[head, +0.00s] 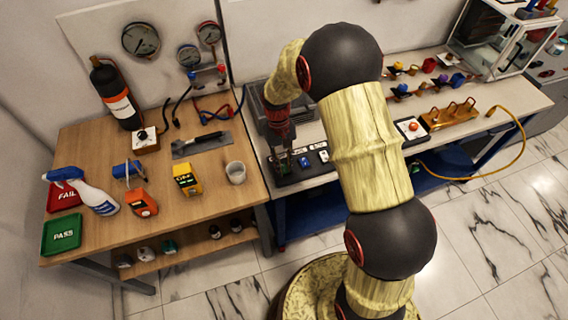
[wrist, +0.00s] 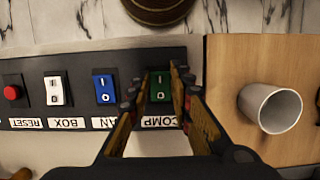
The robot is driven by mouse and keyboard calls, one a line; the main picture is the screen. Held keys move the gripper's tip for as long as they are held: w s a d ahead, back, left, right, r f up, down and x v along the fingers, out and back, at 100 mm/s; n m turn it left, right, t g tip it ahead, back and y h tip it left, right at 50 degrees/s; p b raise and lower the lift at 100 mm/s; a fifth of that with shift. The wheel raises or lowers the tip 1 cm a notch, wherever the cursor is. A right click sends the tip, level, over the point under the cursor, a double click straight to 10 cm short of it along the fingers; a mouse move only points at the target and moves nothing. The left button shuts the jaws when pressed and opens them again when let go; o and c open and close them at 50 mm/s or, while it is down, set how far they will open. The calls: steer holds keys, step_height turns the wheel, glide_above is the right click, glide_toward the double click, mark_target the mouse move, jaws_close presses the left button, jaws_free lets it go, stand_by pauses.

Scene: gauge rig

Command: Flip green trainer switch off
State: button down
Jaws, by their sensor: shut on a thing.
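The black trainer panel (head: 312,172) lies on the white bench, and in the wrist view its face (wrist: 80,80) carries a row of rocker switches. The green switch (wrist: 159,90) is at the right end of the row, above the COMP label. My gripper (wrist: 160,82) comes down over it, one finger on each side, and is shut on it. In the head view my gripper (head: 283,158) is at the panel's left end and hides most of the green switch. Which way the rocker is tilted I cannot tell clearly.
A blue switch (wrist: 104,90), a white switch (wrist: 55,91) and a red button (wrist: 12,93) sit along the panel. A grey cup (wrist: 270,107) stands on the wooden table close to the panel's end. Yellow (head: 187,179) and orange (head: 142,203) meters lie farther left.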

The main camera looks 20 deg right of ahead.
steer(key=c, duration=1.6)
jaws_free()
steer(key=v, duration=1.2)
steer(key=shift+w, duration=0.15)
